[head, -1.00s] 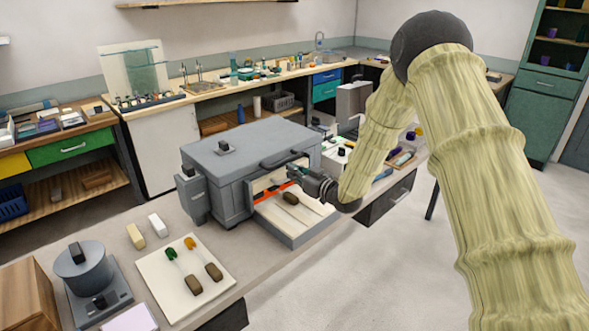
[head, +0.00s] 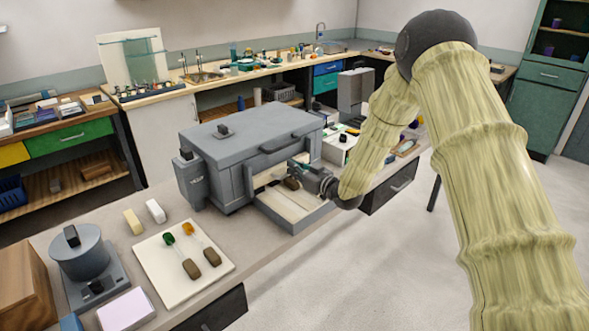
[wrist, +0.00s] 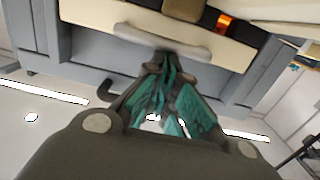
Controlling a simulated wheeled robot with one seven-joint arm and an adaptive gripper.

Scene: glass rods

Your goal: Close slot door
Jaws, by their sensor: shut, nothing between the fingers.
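The slot door is a pale panel with grey edging (head: 293,226) at the front of the grey box (head: 225,180). It stands out from the box front, open, in the head view. In the wrist view its pale face (wrist: 110,14) carries a grey bar handle (wrist: 195,48). My gripper (head: 296,169) is at the opening above the door in the head view. In the wrist view my gripper's teal-padded fingers (wrist: 165,68) are together, empty, close by the handle; I cannot tell whether they touch it. A dark gap with an orange glow (wrist: 223,22) shows behind the panel.
A brown piece (head: 292,183) shows at the opening. On the bench left stand a pale board with two rods (head: 170,272), two small blocks (head: 145,216) and a round grey device (head: 82,256). Floor in front of the bench is clear.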

